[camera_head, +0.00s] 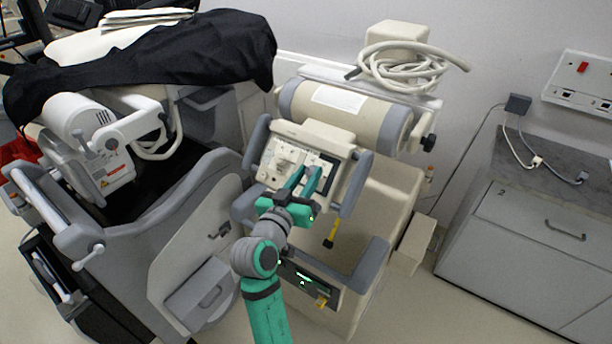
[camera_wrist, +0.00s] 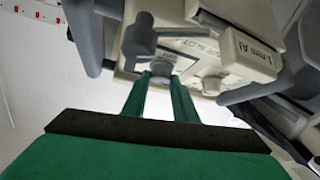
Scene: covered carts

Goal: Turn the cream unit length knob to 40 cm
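The cream unit (camera_head: 383,185) stands in the middle, with a tilted control panel (camera_head: 271,172) between grey handles. My gripper (camera_head: 309,170) reaches the right part of this panel, with its two green fingers apart. In the wrist view, a round grey knob (camera_wrist: 160,68) shows at the tips of my gripper (camera_wrist: 159,78), roughly between them. I cannot tell whether the fingers touch it. Its pointer and any length scale are not readable. In the head view my fingers cover this spot.
A darker grey knob or lever (camera_wrist: 138,38) and a cream block labelled "mm Al" (camera_wrist: 250,58) sit close to the fingers. A grey cart with a black cover (camera_head: 150,55) stands left. A grey cabinet (camera_head: 540,235) stands right. Some floor shows between unit and cabinet.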

